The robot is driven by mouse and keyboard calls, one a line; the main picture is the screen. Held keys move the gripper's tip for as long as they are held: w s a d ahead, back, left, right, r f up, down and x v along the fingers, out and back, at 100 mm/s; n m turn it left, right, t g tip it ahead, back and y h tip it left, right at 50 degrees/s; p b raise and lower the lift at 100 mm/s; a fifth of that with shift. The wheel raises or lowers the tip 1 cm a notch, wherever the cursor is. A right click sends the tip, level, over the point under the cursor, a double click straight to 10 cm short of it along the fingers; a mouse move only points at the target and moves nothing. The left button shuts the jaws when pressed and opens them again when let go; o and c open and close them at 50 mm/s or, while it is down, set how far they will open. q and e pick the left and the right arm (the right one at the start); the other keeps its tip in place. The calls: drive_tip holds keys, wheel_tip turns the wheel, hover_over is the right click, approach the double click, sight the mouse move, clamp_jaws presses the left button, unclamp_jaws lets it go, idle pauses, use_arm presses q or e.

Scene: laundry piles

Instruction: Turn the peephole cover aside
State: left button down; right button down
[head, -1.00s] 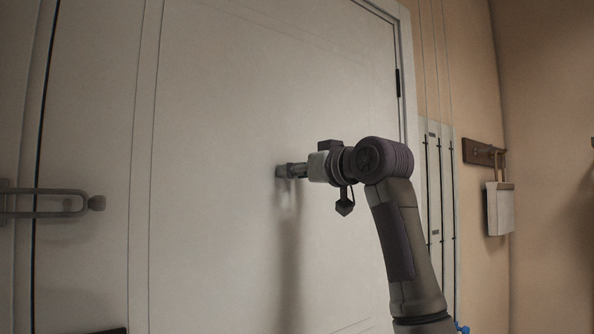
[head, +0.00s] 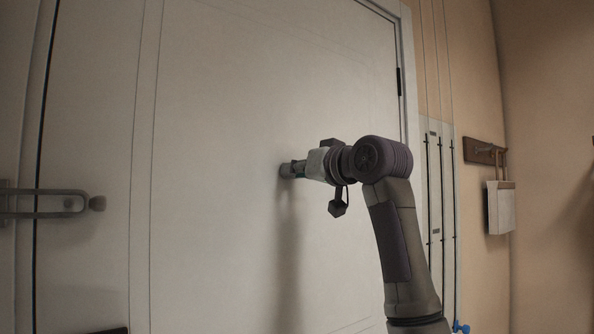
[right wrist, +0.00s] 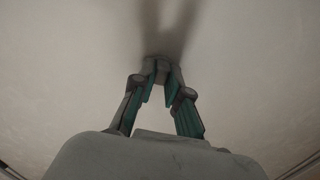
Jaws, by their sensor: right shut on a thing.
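The white door (head: 220,110) fills the middle of the head view. My right gripper (head: 289,170) is up against its face, with the fingers pointing left into it. In the right wrist view, the fingers (right wrist: 160,87) close on the small grey peephole cover (right wrist: 156,66), which sits on the door between and just beyond the tips. In the head view the cover is mostly hidden by the fingertips, so its angle is hard to tell. My left gripper is in neither view.
A metal swing-bar latch (head: 55,203) with a knob sticks out at the left edge of the door. A hinge (head: 398,82) is at the right. A dark wall rack (head: 484,152) holds a hanging white dustpan-like thing (head: 500,208). The door face around my gripper is clear.

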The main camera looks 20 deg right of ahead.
drive_tip(key=m, duration=0.3)
drive_tip(key=a+r+m+p, duration=0.1)
drive_tip(key=m, duration=0.3)
drive_tip(key=m+p, duration=0.1)
drive_tip(key=m, duration=0.3)
drive_tip(key=shift+s+a+r, duration=0.3)
drive_tip(key=shift+m, duration=0.3)
drive_tip(key=c, duration=1.2)
unclamp_jaws()
drive_tip(key=shift+o, duration=0.2)
drive_tip(key=shift+s, duration=0.1)
drive_tip(key=v, duration=1.2)
